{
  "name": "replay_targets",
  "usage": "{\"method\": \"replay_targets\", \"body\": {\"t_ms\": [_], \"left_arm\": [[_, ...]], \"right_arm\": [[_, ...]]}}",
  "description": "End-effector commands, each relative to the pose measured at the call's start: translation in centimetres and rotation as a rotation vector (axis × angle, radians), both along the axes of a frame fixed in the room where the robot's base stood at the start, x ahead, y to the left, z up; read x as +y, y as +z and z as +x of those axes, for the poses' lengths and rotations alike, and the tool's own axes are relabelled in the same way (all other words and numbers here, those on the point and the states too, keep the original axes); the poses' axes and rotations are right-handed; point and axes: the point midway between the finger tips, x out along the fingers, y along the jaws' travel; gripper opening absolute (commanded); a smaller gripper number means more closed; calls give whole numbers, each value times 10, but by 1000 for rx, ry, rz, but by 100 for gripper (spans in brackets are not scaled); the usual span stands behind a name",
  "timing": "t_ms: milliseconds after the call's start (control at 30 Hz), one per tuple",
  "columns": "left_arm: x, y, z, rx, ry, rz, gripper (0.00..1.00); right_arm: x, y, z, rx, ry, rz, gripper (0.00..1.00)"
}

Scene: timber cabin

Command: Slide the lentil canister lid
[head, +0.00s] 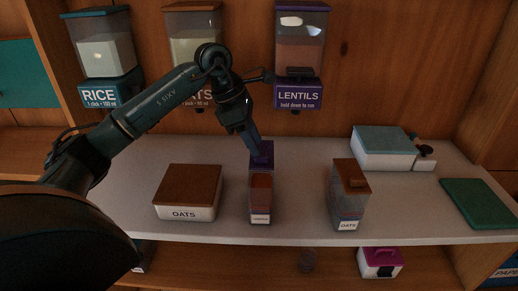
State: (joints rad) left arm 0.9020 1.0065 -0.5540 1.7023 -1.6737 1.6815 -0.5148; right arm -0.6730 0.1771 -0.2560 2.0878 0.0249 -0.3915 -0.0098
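The lentil canister (260,205) stands upright on the middle of the pale shelf, clear-walled with reddish contents and a small white label too small to read surely. Its purple lid (263,159) sits toward the back of the canister, and the front part of the top looks uncovered. My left gripper (258,150) reaches down from above with its fingertips at the purple lid, touching it or very close. Whether the fingers are open or shut does not show. My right gripper is not in view.
A brown-lidded OATS box (187,212) stands left of the canister and a clear OATS canister (346,200) right of it. A teal-lidded white box (383,155) and a green board (480,203) lie farther right. RICE (104,60) and LENTILS (300,60) dispensers hang behind.

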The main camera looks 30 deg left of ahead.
Motion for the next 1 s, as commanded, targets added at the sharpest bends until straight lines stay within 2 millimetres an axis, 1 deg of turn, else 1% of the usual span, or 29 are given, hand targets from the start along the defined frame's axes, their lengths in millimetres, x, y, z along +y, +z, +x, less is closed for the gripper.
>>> {"method": "replay_targets", "body": {"t_ms": [33,100,233,367,600,1000], "left_arm": [[-4,-8,1,4,-2,-1,36],[-7,-17,3,3,-2,-2,36],[-10,-28,6,1,0,0,36],[-12,-33,7,0,0,-1,36],[-12,-33,7,-1,-1,-1,36],[-12,-33,7,-1,0,-1,4]], "right_arm": [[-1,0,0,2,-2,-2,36],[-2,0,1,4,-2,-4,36],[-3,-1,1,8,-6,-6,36],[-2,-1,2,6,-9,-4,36],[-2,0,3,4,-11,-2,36],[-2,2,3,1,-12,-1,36]]}}
